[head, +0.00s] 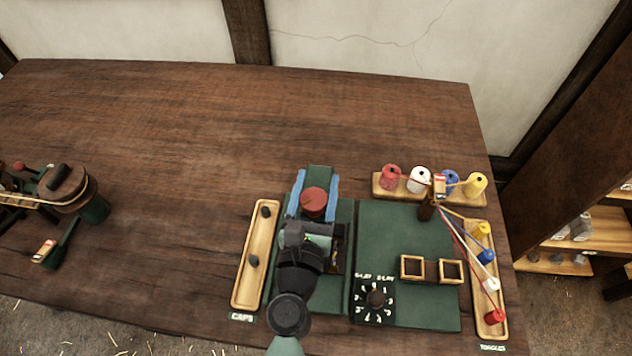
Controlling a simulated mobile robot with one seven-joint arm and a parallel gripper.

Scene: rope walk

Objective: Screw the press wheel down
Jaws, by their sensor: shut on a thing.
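The press wheel (313,201) is a red round knob on the dark green press at the left part of the green board. My gripper (316,182) reaches over it from the front, its two blue fingers lying along the left and right sides of the wheel. The fingers are shut on the wheel. My wrist and gripper body cover the front of the press, so the screw and what lies under the wheel are mostly hidden. How high the wheel sits cannot be told from this view.
A wooden caps tray (240,283) stands close on the left. On the right are a numbered dial (375,299), two wooden frames (412,267), a spool rack (380,192) with coloured strands, and a toggles tray (497,331). The table's back middle is clear.

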